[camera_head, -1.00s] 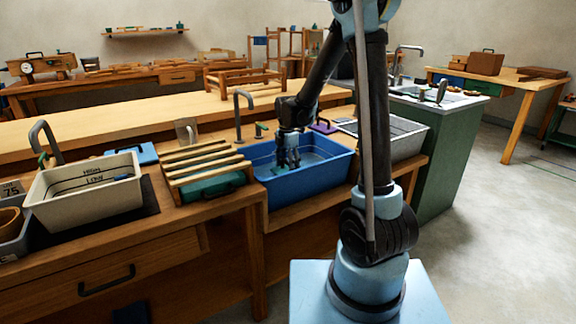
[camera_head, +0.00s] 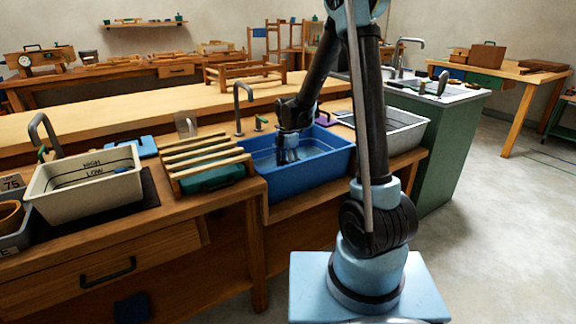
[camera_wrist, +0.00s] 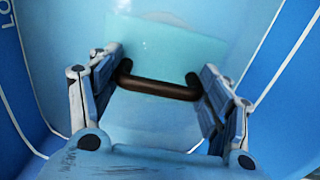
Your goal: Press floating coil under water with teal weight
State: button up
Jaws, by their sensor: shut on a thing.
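My gripper (camera_head: 287,160) reaches down into the blue tub (camera_head: 318,176) of water. In the wrist view my gripper (camera_wrist: 160,90) is shut on the dark bar handle (camera_wrist: 158,88) of the teal weight. The teal weight (camera_wrist: 172,48) shows as a pale teal plate below the handle, blurred as if seen through water. In the head view the weight is hidden by the fingers and water. I cannot make out the coil clearly; it may be hidden under the weight. A small brownish patch at the top of the wrist view is too faint to tell.
A slatted wooden rack (camera_head: 205,155) stands left of the blue tub, with a cream tub (camera_head: 85,190) marked HIGH and LOW farther left. A tap (camera_head: 238,105) stands behind the blue tub. A grey basin (camera_head: 400,133) is at its right.

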jog(key=o, duration=1.6)
jog(key=shift+o, duration=0.6)
notch_tip(320, 180, up, 17)
dwell(1.1)
jog(key=shift+s, duration=0.1)
